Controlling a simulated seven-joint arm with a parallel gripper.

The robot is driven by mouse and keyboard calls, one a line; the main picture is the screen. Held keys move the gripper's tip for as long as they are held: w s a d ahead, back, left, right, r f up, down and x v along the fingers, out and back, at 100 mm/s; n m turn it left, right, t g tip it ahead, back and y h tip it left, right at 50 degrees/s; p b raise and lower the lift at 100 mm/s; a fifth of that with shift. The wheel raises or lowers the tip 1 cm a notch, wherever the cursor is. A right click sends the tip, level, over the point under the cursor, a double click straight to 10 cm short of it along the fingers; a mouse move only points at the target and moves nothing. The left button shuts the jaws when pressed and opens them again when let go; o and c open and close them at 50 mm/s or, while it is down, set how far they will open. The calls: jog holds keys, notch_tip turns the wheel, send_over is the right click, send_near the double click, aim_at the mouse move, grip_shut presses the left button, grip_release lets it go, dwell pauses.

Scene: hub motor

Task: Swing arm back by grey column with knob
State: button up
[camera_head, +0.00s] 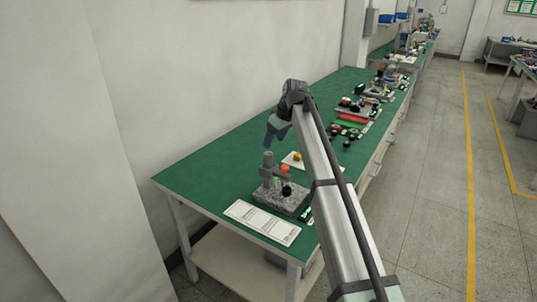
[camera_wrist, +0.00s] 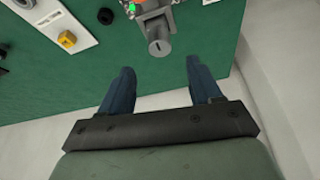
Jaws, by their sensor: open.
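The grey column (camera_head: 268,161) stands upright on a speckled stone base (camera_head: 291,205) near the front end of the green bench. An arm with an orange part (camera_head: 285,168) and a black knob (camera_head: 286,190) sits to the right of the column. In the wrist view the column's round grey top (camera_wrist: 160,47) shows beyond and between the fingertips, with part of the fixture behind it at the top edge. My gripper (camera_head: 274,137) is above the column, fingers pointing down. In the wrist view my gripper (camera_wrist: 163,75) has its two blue fingers wide apart with nothing between them.
A white printed sheet (camera_head: 262,222) lies in front of the stone base. A white plate with a yellow block (camera_head: 297,156) is behind it. Several parts and a red tray (camera_head: 352,118) lie farther along the green bench (camera_head: 215,170). A wall runs along the left.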

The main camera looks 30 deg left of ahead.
aim_at(269, 153)
jog(key=x, duration=0.8)
jog(key=shift+f, duration=0.25)
jog(key=shift+c, duration=0.2)
grip_shut()
